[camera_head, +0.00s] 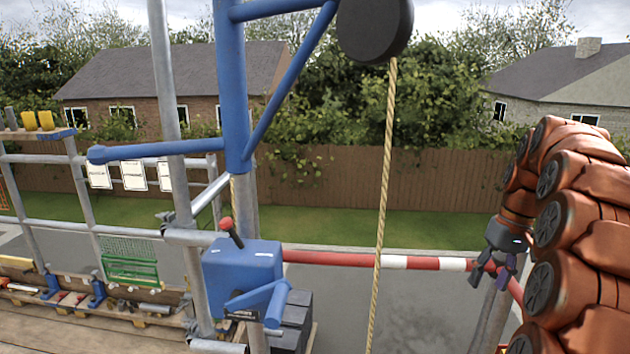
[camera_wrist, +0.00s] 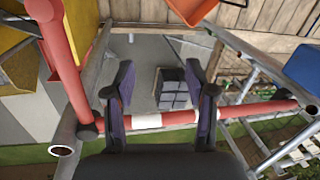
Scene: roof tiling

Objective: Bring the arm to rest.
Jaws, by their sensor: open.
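My gripper (camera_head: 489,272) shows at the right of the head view, at the end of my orange-brown arm, close to the red and white rail (camera_head: 405,262). In the wrist view, my gripper (camera_wrist: 163,92) has its two dark fingers spread apart with nothing between them. The red and white rail (camera_wrist: 147,121) runs across below the fingertips in that view. My arm is folded in a bend at the right edge of the head view.
A blue hoist (camera_head: 243,275) on a scaffold pole has a rope (camera_head: 383,200) hanging from a black wheel (camera_head: 375,28). A green basket (camera_head: 130,262) stands at the left. Grey blocks (camera_wrist: 171,88) lie beyond the fingers in the wrist view. Paving beyond the rail is clear.

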